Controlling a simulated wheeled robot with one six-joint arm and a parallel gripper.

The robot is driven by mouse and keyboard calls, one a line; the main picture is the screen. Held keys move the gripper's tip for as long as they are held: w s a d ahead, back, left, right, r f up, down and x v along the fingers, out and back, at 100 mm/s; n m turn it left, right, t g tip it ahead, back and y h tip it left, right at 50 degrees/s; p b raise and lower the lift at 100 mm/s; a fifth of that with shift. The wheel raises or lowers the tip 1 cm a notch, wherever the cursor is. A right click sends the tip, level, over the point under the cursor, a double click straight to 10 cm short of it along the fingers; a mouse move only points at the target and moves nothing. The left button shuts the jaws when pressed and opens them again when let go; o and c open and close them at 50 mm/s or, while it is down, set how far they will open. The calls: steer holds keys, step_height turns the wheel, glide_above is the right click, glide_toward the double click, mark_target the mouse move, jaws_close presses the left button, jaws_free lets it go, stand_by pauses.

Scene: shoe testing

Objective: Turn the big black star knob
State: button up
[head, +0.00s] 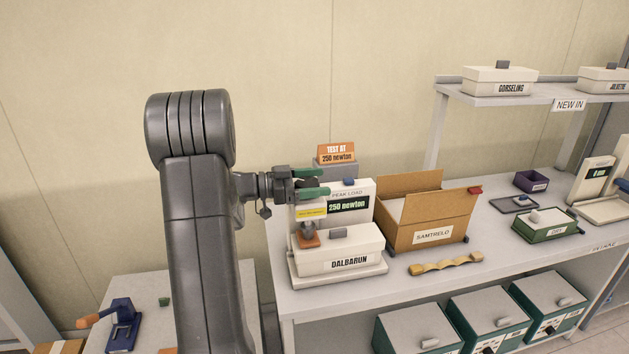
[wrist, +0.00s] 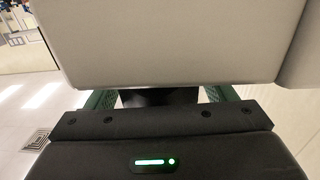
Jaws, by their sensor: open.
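The black star knob (head: 308,184) is at the top left of the testing device (head: 356,189), partly hidden by my gripper. My gripper (head: 316,183) reaches in from the left with its green fingers open, one on each side of the knob. I cannot tell whether they touch it. In the wrist view a dark shape (wrist: 158,97), likely the knob, lies between the green fingers. The device display (head: 347,205) reads 250 newton under "PEAK LOAD". Below, a white box (head: 338,255) labelled DALBARUN stands on the device's base, with an orange block (head: 309,240) at its left.
An orange sign (head: 336,153) reads "TEST AT 250 newton". A shelf (head: 520,93) with white boxes is at the upper right.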

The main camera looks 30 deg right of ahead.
steer(key=c, duration=1)
steer(key=shift+f, duration=0.1)
steer(key=b, duration=0.3)
steer(key=shift+f+t, duration=0.2)
steer(key=shift+t, duration=0.1)
steer(key=b, duration=0.4)
steer(key=shift+w+f+n+t, duration=0.1)
steer(key=shift+f+n+t, duration=0.05)
steer(key=shift+n+t, duration=0.25)
steer(key=n+t+b, duration=0.1)
steer(key=b, duration=0.3)
steer(key=n+t+b, duration=0.1)
steer(key=b, duration=0.3)
steer(key=shift+w+r+t+h, duration=0.1)
steer(key=shift+r+t+h, duration=0.2)
steer(key=shift+t+h, duration=0.1)
